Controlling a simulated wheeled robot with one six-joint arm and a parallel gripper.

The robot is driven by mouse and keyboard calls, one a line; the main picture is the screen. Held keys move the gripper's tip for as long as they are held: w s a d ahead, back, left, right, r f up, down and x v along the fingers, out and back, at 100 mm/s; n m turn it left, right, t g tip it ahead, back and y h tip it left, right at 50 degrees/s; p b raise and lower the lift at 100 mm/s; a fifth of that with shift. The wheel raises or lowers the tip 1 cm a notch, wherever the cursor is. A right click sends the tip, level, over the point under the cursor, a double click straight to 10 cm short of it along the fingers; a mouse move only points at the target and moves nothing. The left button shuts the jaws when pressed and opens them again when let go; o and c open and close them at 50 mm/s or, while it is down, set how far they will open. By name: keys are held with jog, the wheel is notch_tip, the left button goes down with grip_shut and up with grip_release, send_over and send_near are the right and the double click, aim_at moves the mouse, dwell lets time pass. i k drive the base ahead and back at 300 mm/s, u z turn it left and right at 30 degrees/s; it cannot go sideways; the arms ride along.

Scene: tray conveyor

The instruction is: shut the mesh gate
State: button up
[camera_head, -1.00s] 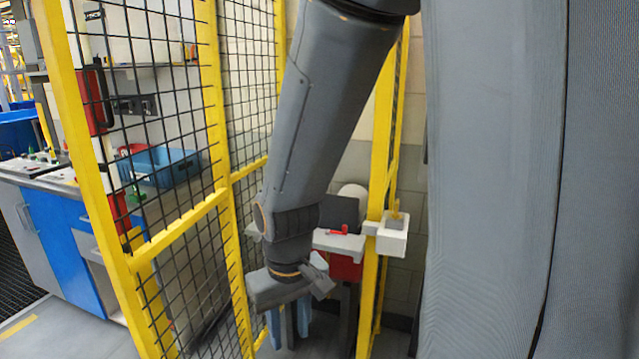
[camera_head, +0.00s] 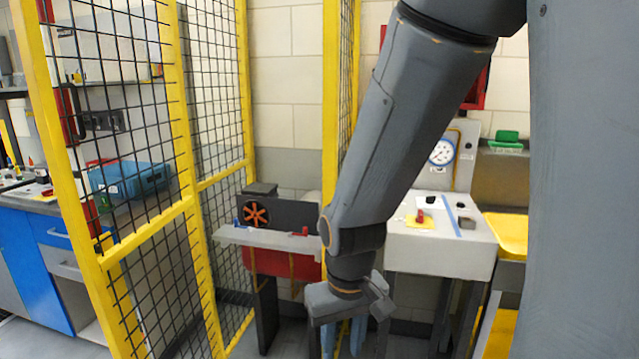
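Yellow-framed black mesh panels (camera_head: 150,225) stand at the left, running back from the near left. Another yellow upright with a narrow strip of mesh (camera_head: 336,110), seen nearly edge-on, stands behind my arm at the centre. I cannot tell for certain which panel is the gate. My gripper (camera_head: 343,343) hangs low at the bottom centre, pointing down. Its two blue fingers are apart with nothing seen between them. Its contact with the mesh is not visible.
Behind the opening stands a grey-topped bench with an orange handwheel (camera_head: 257,213). Right of my arm is a white console with a red button (camera_head: 420,216) and a gauge (camera_head: 441,152). A blue bin (camera_head: 128,181) sits on the left counter. My grey column fills the right side.

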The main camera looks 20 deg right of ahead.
aim_at(106, 56)
jog(key=z, duration=0.1)
jog(key=i, duration=0.5)
jog(key=z, duration=2.55)
jog(key=k, duration=1.3)
jog(key=u, duration=2.25)
